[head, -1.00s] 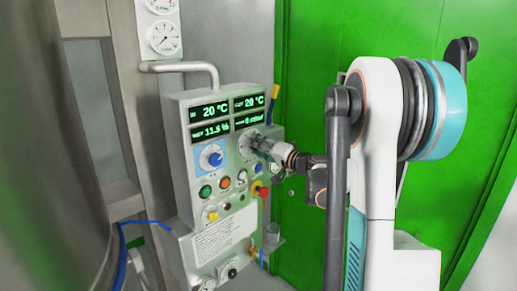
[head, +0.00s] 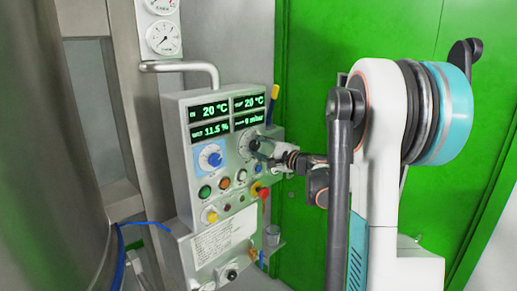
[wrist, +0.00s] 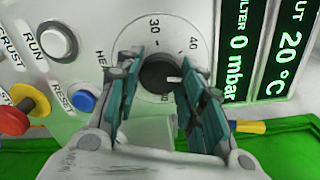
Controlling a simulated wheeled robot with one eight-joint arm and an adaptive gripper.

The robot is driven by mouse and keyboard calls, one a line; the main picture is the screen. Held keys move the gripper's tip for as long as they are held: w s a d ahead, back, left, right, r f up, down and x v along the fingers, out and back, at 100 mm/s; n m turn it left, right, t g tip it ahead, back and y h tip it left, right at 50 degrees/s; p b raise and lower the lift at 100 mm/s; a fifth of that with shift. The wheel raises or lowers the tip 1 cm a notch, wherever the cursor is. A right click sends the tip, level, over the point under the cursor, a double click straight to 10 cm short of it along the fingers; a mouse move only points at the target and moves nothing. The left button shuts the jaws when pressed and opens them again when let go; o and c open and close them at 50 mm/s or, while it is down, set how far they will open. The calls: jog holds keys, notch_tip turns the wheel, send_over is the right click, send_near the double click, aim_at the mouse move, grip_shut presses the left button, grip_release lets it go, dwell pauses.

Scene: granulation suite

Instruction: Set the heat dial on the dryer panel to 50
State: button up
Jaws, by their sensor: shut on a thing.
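The heat dial is a black round knob (wrist: 158,75) on a white scale plate (wrist: 150,40). In the wrist view, 30 and 40 are readable on the scale. The knob's white pointer mark points right, clockwise past 40, toward the right finger, which hides the numbers there. My gripper (wrist: 160,88) has its teal fingers closed on either side of the knob. In the head view, my gripper (head: 258,148) is at the dryer panel (head: 176,135), against the dial's plate (head: 243,142), and hides most of the knob.
A blue dial (head: 211,157) sits left of the heat dial. Several buttons and a red-and-yellow stop button (head: 263,191) lie below it; displays (head: 226,118) are above. A bent metal pipe (head: 185,67) tops the panel. A green door (head: 310,60) stands behind.

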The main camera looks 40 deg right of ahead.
jog(key=shift+m, duration=1.6)
jog(key=o, duration=1.1)
jog(key=shift+c, duration=0.2)
jog(key=shift+s, duration=0.1)
jog(key=s+d, duration=0.1)
jog(key=s, duration=1)
jog(key=shift+s+d, duration=0.35)
